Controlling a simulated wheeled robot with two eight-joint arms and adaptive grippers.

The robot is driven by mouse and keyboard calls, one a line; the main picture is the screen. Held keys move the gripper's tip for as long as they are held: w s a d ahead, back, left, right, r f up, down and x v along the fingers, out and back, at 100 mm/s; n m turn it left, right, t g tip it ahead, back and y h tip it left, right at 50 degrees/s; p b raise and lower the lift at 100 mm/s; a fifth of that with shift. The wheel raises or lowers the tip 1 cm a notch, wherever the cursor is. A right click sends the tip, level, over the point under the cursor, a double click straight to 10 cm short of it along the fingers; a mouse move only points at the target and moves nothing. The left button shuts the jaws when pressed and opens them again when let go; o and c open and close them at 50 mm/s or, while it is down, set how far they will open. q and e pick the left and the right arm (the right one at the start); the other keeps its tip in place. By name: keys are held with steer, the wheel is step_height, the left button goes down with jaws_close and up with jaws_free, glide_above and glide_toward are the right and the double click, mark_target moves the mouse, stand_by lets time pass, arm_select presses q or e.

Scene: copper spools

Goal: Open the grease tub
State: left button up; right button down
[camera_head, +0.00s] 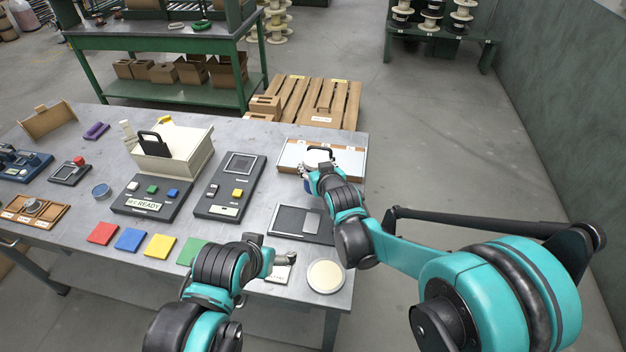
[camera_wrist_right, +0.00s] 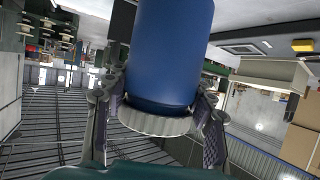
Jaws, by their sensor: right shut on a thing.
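In the right wrist view a blue cylinder (camera_wrist_right: 170,50) with a pale ridged ring (camera_wrist_right: 152,121) at its lower end sits between the two fingers of my right gripper (camera_wrist_right: 158,125). I take it to be the grease tub, though no label shows.
The white tray (camera_head: 350,158) has a black handle. Coloured squares, including a yellow one (camera_head: 160,246), line the front. A dark flat case (camera_head: 287,222) lies below my right gripper.

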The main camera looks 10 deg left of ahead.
arm_select(q)
step_height(320, 180, down, 3)
steer(key=b, duration=0.2)
steer(key=shift+f+b, duration=0.15)
steer(key=shift+b, duration=0.25)
arm_select(e)
steer(key=w+f, duration=0.1)
steer(key=f, duration=0.3)
steer(key=w+a+f, duration=0.1)
steer(key=f, duration=0.1)
steer(key=shift+w, duration=0.3)
steer(key=shift+r, duration=0.15)
steer(key=c, duration=0.6)
jaws_free()
